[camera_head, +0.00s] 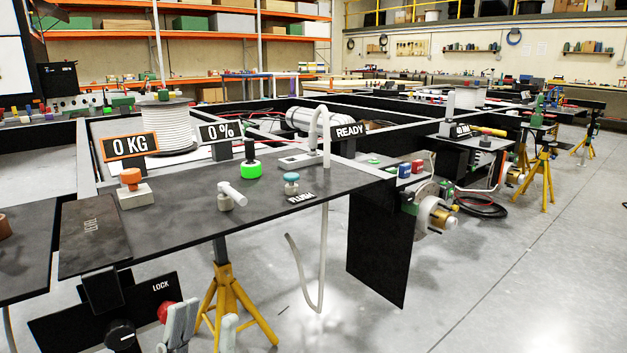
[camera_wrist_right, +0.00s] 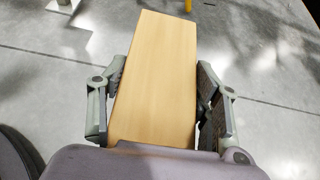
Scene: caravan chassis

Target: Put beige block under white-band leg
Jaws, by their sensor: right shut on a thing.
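The beige block (camera_wrist_right: 158,80) is a long, smooth wooden block in the right wrist view. My right gripper (camera_wrist_right: 160,105) is shut on it, with one finger against each long side, above the grey floor. My left gripper (camera_head: 205,332) is at the bottom of the head view, its grey-green fingers apart with nothing seen between them. It is in front of a yellow stand (camera_head: 225,300) under the black chassis panel. No leg with a clear white band can be made out. A pale leg foot (camera_wrist_right: 62,6) is cut off at the top left of the wrist view.
The black chassis panel (camera_head: 190,235) fills the middle left, with a lock box (camera_head: 100,320) below its near edge. A white hose (camera_head: 322,260) hangs beneath. Another yellow stand (camera_head: 537,180) is farther right. The floor (camera_head: 510,290) at right is clear.

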